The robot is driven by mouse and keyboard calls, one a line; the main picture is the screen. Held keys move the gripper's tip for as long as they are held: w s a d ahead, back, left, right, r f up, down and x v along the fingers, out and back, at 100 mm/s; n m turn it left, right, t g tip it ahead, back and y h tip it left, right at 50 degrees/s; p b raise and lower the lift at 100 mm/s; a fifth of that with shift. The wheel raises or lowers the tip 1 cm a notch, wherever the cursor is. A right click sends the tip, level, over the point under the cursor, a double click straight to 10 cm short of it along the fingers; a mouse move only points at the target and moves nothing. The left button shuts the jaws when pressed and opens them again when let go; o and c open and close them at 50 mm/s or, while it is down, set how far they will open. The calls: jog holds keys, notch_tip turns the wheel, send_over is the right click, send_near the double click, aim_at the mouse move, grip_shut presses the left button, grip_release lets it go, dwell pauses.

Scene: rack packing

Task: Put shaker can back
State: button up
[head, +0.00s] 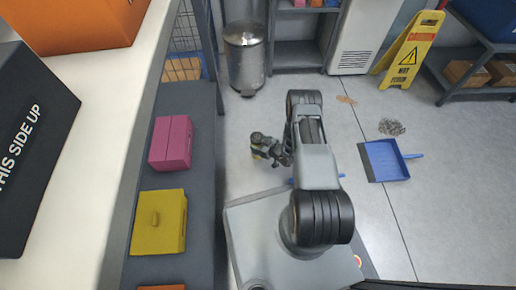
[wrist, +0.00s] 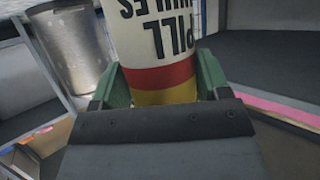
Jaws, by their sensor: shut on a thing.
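The shaker can (wrist: 152,40) fills the upper middle of the wrist view. It is white with dark lettering that appears upside down, and has a red band and a yellow band. My gripper (wrist: 160,84) is shut on it, with a green finger on each side. The can's far end is cut off by the picture's edge. In the head view my gripper (head: 266,147) is held out over the floor, left of my arm. The can is mostly hidden there.
A grey shelf at left holds a pink box (head: 171,143) and a yellow box (head: 159,222). A white surface (head: 110,120) runs above it, bearing a black box (head: 30,140). A metal bin (head: 245,58), wet-floor sign (head: 409,50) and blue dustpan (head: 383,160) stand on the floor.

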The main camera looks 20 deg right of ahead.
jog(key=f+b, duration=0.1)
jog(key=f, duration=0.1)
jog(key=f+b, duration=0.1)
jog(key=f, duration=0.1)
jog(key=shift+w+a, duration=0.1)
jog(key=shift+w, duration=0.3)
jog(key=shift+r, duration=0.1)
jog(key=o, duration=1.2)
jog(key=shift+f, duration=0.2)
